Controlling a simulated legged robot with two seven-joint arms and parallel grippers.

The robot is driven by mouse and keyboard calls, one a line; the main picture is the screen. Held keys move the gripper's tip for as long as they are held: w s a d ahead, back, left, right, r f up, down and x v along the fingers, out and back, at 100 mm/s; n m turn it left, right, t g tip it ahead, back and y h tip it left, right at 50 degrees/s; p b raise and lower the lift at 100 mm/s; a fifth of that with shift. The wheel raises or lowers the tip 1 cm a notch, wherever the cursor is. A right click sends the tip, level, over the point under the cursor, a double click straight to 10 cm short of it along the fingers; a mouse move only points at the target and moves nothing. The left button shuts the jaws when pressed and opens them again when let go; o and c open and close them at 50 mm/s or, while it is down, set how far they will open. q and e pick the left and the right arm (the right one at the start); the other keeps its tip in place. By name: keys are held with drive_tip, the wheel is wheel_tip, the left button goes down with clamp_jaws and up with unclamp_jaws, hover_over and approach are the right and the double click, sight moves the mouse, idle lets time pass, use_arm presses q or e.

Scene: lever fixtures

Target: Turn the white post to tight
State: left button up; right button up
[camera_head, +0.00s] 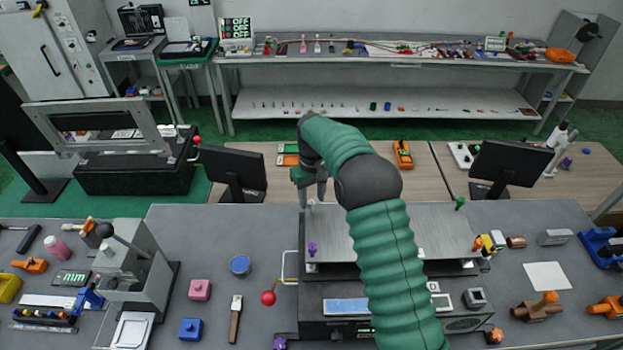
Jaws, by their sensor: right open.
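My right arm, in a green sleeve, reaches up across the middle of the head view and bends down at its far end. Its gripper (312,196) is open, pointing down over the far left corner of a grey metal plate on a machine (400,232). A small pale post (311,204), which looks like the white post, stands at that corner, between or just behind the fingertips. I cannot tell whether they touch it. A purple post (312,250) stands at the near left corner and a green post (460,203) at the far right. My left gripper is out of view.
A red-knobbed lever (268,298) sticks out left of the machine. Pink (200,290) and blue (190,330) blocks and a grey press (130,265) stand further left. A monitor (235,172) stands behind the plate. My sleeve hides part of the plate and machine front.

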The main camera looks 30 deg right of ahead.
wheel_tip(320, 180, up, 14)
drive_tip(key=b, duration=0.1)
drive_tip(key=shift+w, duration=0.15)
